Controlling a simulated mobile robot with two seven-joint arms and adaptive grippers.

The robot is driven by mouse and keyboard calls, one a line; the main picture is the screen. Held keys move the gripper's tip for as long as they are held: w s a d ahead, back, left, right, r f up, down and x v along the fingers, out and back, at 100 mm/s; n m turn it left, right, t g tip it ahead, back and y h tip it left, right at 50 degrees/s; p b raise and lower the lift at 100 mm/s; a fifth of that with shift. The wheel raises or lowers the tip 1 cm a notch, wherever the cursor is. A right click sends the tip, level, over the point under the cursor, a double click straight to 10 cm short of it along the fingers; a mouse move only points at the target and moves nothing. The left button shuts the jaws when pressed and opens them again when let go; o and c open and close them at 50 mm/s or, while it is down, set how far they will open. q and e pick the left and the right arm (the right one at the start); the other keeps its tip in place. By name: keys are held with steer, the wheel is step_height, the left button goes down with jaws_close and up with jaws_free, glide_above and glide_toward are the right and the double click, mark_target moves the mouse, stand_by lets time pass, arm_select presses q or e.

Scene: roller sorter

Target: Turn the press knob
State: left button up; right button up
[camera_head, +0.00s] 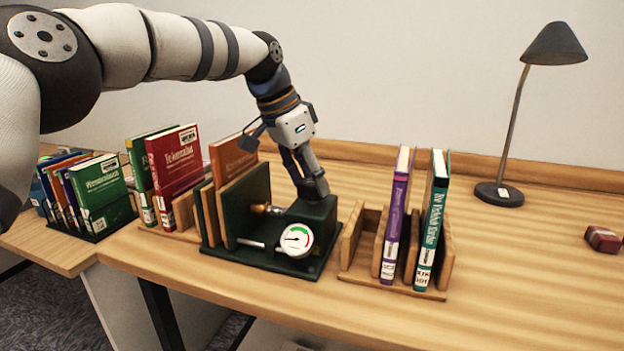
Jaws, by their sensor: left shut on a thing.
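A dark green press (268,263) stands on the wooden desk, with a round white gauge (297,240) on its front and a metal rod beside the gauge. A short brass-coloured part (266,209) shows inside it. An orange book (233,157) stands in its left part, by wooden plates. My left gripper (314,192) points down at the top of the press's right block. Its fingers are shut on the press knob, which they hide almost wholly. My right gripper is not in view.
A wooden rack (358,255) with a purple book (395,215) and a teal book (431,222) stands close to the right. Red and green books stand left of the press, with more in a dark holder further left. A lamp (507,190) and a small red object (603,239) are at right.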

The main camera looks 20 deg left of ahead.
arm_select(q)
steer(key=shift+f+m+g+h+b, duration=0.15)
steer(key=shift+m+g+b, duration=0.15)
steer(key=shift+m, duration=0.4)
steer(key=shift+f+m+g+h+b, duration=0.15)
steer(key=shift+m+g+b, duration=0.1)
steer(key=shift+m, duration=0.45)
steer(key=shift+r, duration=0.1)
steer(key=o, duration=1.1)
steer(key=shift+r, duration=0.1)
steer(key=v, duration=0.7)
steer(key=shift+a+r, duration=0.2)
